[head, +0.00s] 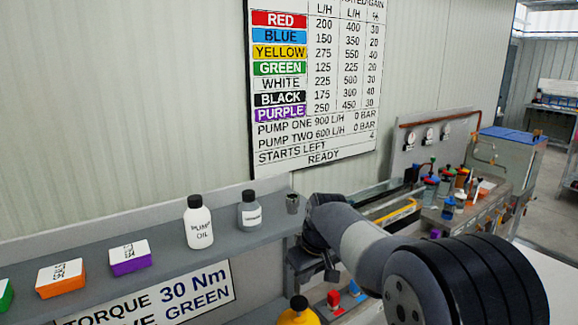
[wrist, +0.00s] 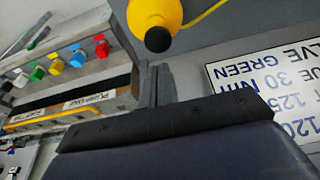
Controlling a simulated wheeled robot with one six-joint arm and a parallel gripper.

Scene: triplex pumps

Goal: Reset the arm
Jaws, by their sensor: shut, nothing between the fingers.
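My arm reaches from the lower right of the head view towards the shelf, and its wrist bends down at the shelf's right end. My gripper (head: 331,272) is small and partly hidden there. In the wrist view the fingers of my gripper (wrist: 160,84) are together with nothing between them. They point towards a grey surface near a yellow container with a black cap (wrist: 154,14). The same yellow container (head: 297,316) shows at the bottom edge of the head view, below my wrist. The fingers look apart from it, but the exact gap is hard to tell.
A grey shelf (head: 100,285) holds a white pump oil bottle (head: 198,224), a grey bottle (head: 249,213), a small grey cup (head: 292,204) and orange and purple seal boxes. Below is a torque sign (head: 160,303). Coloured valves (wrist: 55,62) line the pump bench. A wall chart (head: 315,85) hangs above.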

